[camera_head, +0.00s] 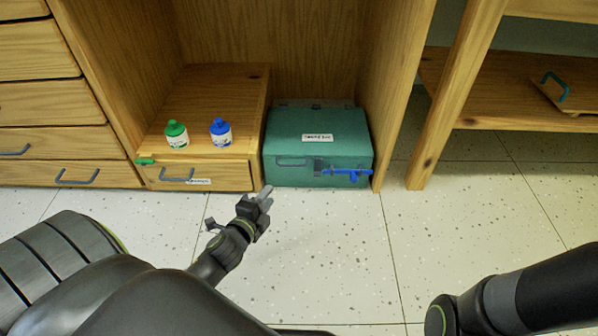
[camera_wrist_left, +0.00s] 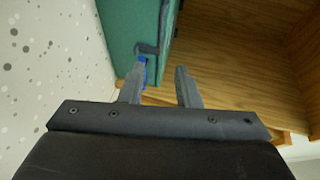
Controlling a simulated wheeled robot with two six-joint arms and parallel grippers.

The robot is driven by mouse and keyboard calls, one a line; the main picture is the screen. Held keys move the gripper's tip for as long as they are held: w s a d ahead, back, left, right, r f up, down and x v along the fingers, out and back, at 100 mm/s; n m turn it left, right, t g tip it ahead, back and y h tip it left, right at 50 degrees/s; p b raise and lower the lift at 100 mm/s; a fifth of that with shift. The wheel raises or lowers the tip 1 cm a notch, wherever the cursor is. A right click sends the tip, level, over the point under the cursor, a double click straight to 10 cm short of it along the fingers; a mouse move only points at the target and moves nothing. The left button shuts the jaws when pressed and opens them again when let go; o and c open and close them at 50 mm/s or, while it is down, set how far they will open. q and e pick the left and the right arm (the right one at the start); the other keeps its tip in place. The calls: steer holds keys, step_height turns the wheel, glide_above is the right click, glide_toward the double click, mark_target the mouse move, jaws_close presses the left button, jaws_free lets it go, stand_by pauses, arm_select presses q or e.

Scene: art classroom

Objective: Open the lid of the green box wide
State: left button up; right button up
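The green box (camera_head: 300,150) stands on the floor inside the wooden cabinet, its lid down. It has a white label (camera_head: 317,138) on top, a grey handle (camera_head: 292,162) at the front and a blue latch-like piece (camera_head: 346,173) at the front right. My left gripper (camera_head: 266,194) is low in front of the box's left front corner, apart from it. In the left wrist view its two fingers (camera_wrist_left: 162,68) are spread with nothing between them. The green box (camera_wrist_left: 127,25) shows beyond them, with a bit of blue behind one finger. My right gripper is out of view.
Left of the box is a low wooden drawer unit (camera_head: 222,178) bearing a green-capped bottle (camera_head: 176,135) and a blue-capped bottle (camera_head: 221,132). The cabinet's side panel (camera_head: 388,90) stands close on the box's right. The speckled floor (camera_head: 330,245) in front is clear.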

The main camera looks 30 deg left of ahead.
mark_target(293, 165)
arm_select(q)
steer(key=shift+b+x, duration=3.95)
steer(key=shift+x, duration=4.65)
jaws_close()
